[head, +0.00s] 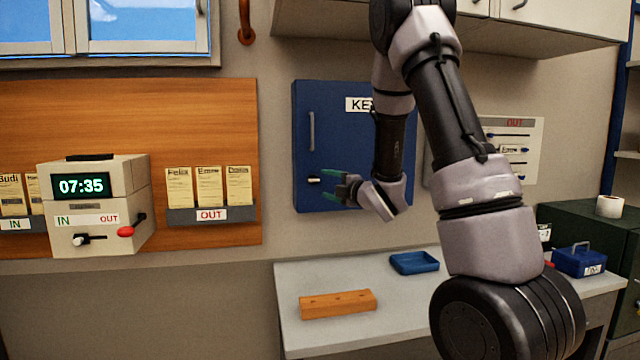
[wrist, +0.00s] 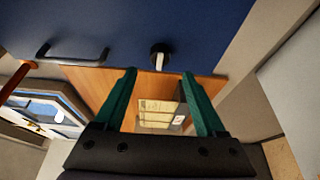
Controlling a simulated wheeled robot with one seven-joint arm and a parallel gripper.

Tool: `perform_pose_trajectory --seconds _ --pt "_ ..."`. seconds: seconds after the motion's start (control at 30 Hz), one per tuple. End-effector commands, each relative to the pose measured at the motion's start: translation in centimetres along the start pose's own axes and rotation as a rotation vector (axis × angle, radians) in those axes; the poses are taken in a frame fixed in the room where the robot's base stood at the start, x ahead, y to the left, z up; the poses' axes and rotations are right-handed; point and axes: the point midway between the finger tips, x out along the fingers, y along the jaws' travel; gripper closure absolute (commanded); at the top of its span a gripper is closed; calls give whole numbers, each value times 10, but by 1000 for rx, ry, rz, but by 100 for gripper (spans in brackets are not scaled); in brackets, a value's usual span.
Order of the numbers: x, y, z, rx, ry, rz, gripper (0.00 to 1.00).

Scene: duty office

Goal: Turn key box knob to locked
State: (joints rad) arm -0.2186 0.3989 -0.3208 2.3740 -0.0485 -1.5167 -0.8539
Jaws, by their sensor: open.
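The blue key box (head: 340,125) hangs on the wall, with a vertical handle and a white label partly hidden by my arm. Its small knob (head: 314,180) sits low on the door, dark with a pale bar; the bar looks roughly level in the head view. In the wrist view the knob (wrist: 160,55) is above the gap between the fingertips, and the handle (wrist: 72,52) is to its left. My gripper (head: 336,186) is open and empty, with green fingers close to the knob on its right. In the wrist view my gripper (wrist: 158,75) shows nothing between its fingers; contact with the knob cannot be told.
A grey table (head: 400,305) below holds an orange block (head: 338,304) and a blue tray (head: 414,263). A time clock (head: 95,205) and card racks (head: 210,214) are on the left. Cabinets hang above.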

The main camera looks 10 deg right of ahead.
Motion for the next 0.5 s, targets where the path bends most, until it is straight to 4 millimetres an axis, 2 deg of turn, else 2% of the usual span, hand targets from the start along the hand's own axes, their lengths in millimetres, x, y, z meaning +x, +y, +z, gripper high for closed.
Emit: perform_pose_trajectory --seconds 0.1,0.2,0.5 --pt "-22 0 0 1 -1 0 27" --pt "-34 0 1 0 -1 0 27" --pt "-44 0 0 0 0 0 27"
